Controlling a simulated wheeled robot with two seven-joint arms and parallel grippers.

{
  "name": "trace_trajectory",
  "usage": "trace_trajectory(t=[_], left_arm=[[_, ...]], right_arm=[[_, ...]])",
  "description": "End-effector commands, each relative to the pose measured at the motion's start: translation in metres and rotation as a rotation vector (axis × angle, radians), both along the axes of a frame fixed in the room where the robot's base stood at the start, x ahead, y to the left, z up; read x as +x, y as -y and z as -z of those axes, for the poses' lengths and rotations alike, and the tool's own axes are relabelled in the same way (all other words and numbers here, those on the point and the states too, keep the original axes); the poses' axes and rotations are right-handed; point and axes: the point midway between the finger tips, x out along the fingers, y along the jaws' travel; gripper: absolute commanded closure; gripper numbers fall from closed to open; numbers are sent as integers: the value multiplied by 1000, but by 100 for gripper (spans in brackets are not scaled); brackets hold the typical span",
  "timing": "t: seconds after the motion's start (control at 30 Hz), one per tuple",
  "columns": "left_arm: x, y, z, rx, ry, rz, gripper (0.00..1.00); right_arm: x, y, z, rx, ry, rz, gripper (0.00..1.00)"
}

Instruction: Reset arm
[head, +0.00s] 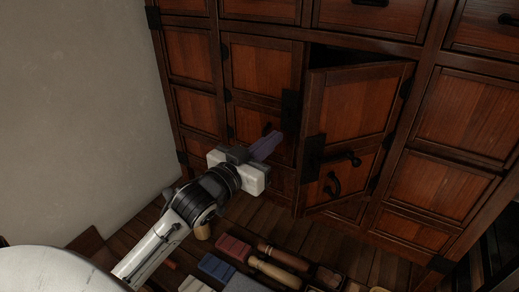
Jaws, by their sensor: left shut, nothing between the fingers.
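My left arm comes in from the lower left. Its gripper (265,146) has purple-grey fingers, shut and empty, pointing up and right in front of the wooden cabinet (262,68). The fingertips appear close to the left door's black fittings; whether they touch cannot be told. One cabinet door (360,104) stands ajar, with a dark gap along its top and a black handle (335,184) on its face. My right gripper is not in view.
On the plank floor below are a red block (233,247), a blue block (217,267), wooden-handled tools (283,257) and a small wooden cylinder (202,232). A plain plaster wall (85,110) bounds the left side.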

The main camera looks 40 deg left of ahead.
Motion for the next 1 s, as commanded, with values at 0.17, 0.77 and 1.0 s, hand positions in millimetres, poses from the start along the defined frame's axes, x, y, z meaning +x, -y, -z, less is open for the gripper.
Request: trace_trajectory(t=[0.17,0.77,1.0], left_arm=[[-30,3,2,-1,-2,0,100],[-54,21,75,-1,-148,20,100],[-121,74,235,5,-477,99,100]], right_arm=[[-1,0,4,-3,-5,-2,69],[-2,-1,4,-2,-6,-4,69],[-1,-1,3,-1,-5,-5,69]])
